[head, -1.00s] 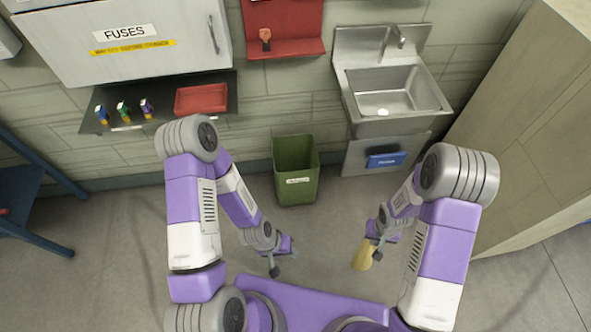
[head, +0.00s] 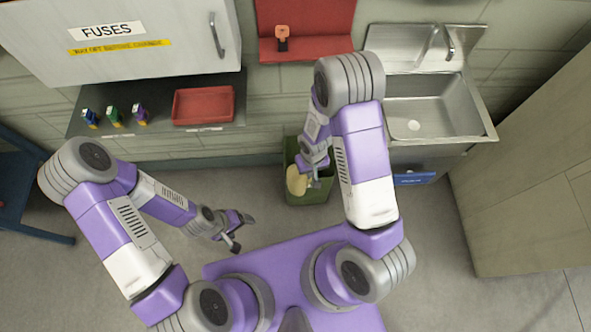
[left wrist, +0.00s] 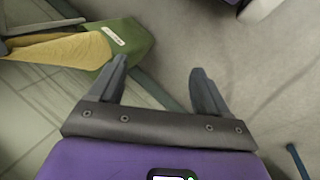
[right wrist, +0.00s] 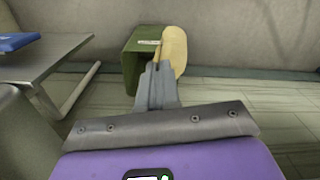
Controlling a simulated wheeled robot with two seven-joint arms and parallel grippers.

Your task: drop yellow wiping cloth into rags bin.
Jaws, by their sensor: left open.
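The yellow wiping cloth (head: 296,180) hangs from my right gripper (head: 316,178), whose fingers are shut on it. The green bin (head: 318,195) stands on the floor directly below, and the cloth overlaps its opening in the head view. How far the cloth is above the rim is hard to tell. The right wrist view shows the cloth (right wrist: 174,48) at the fingertips (right wrist: 158,72), beside the bin (right wrist: 130,65). The left wrist view shows the cloth (left wrist: 60,48) and the bin (left wrist: 128,38) with its pale label. My left gripper (head: 238,232) is open and empty, left of the bin.
A sink (head: 440,105) is at the right of the bin, with a blue container (head: 413,179) below it. A shelf holds a red tray (head: 203,104) and several small coloured items. A tall cabinet (head: 530,150) stands right. The floor left of the bin is clear.

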